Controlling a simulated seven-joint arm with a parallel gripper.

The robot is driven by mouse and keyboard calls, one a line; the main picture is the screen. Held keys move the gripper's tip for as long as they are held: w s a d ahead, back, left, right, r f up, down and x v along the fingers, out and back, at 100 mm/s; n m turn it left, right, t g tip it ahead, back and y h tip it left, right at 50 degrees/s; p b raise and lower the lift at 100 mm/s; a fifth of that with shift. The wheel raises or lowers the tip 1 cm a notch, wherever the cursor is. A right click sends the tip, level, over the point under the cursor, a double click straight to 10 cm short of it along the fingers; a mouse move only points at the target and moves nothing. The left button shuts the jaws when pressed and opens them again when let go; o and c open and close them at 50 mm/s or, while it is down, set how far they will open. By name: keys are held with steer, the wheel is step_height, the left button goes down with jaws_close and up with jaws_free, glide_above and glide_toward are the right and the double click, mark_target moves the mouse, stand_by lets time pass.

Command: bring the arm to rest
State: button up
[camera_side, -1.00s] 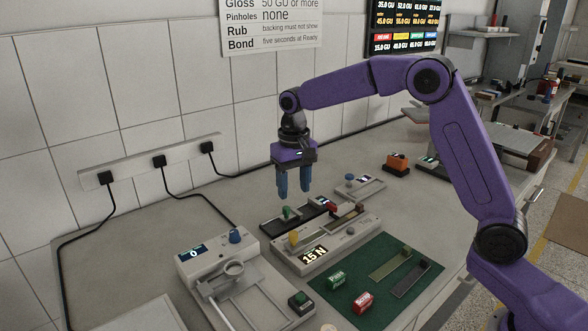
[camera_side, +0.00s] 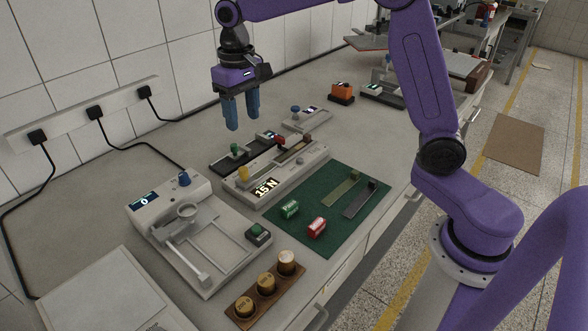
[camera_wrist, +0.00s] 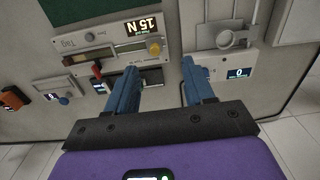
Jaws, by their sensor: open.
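My gripper (camera_side: 240,112) has two blue fingers that hang down, apart from each other, with nothing between them. It is held above the bench, behind the grey tester marked 15 N (camera_side: 268,178) and clear of everything. In the wrist view my gripper (camera_wrist: 158,70) shows its fingers spread, with the 15 N tester (camera_wrist: 120,35) beyond them on one side and the white device reading 0 (camera_wrist: 222,35) on the other. My purple arm reaches in from the right.
A green mat (camera_side: 325,220) holds a green block (camera_side: 290,209), a red block (camera_side: 316,227) and two strips. A white device (camera_side: 165,208) stands left of it. A wooden rack (camera_side: 245,316) with capped jars is in front. An orange block (camera_side: 342,91) sits further back.

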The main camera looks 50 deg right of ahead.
steer(key=s+f+n, duration=0.1)
steer(key=s+n, duration=0.6)
steer(key=s, duration=1.2)
steer(key=s+d+f+n, duration=0.2)
steer(key=s, duration=0.4)
steer(key=s+d+f+n, duration=0.2)
steer(key=s+d+n, duration=0.1)
steer(key=s, duration=0.4)
steer(key=shift+s+d+f, duration=0.15)
steer(key=shift+s+d, duration=0.1)
steer(key=shift+s, duration=0.05)
